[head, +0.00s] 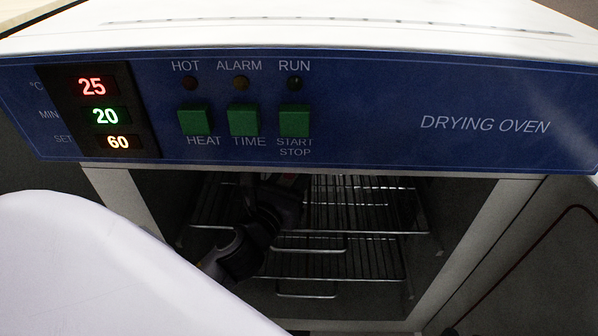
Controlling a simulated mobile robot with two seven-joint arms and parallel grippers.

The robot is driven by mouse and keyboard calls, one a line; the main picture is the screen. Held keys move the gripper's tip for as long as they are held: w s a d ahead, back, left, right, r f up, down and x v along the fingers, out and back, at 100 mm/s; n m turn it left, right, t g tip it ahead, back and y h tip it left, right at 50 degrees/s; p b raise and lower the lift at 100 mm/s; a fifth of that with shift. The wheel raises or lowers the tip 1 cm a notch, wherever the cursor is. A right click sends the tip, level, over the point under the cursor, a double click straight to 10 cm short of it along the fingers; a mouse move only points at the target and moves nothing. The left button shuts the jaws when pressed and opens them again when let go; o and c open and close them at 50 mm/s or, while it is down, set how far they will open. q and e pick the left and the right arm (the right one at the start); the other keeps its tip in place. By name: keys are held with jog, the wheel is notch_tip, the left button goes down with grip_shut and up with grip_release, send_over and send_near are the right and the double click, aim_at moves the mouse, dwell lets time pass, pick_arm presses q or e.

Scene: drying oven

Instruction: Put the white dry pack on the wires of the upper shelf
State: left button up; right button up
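My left arm reaches from the left into the open chamber of the drying oven (492,240). Its dark wrist and gripper (284,192) are at the upper shelf (352,190), left of its middle. The gripper's far end is dim and partly cut off by the lower edge of the control panel, so I cannot see its fingertips or whether they hold anything. The upper shelf is a rack of metal wires, and the part that shows right of the gripper looks bare. I cannot see the white dry pack. My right gripper is not in view.
A lower wire shelf (355,262) sits below the upper one and looks empty. The blue control panel (380,115) overhangs the opening, with displays reading 25, 20 and 60 and several green buttons. The chamber's side walls bound the opening left and right.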

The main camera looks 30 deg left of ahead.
pick_arm(q)
jog(key=w, duration=0.2)
jog(key=shift+w+a, duration=0.2)
jog(key=shift+w, duration=0.2)
jog(key=shift+s+f+b, duration=0.1)
jog(key=shift+f+b, duration=0.6)
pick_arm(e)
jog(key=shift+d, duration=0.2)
pick_arm(q)
jog(key=shift+f, duration=0.1)
jog(key=shift+f, duration=0.2)
jog(key=o, duration=1.1)
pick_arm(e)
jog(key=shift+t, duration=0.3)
pick_arm(q)
jog(key=shift+r, duration=0.15)
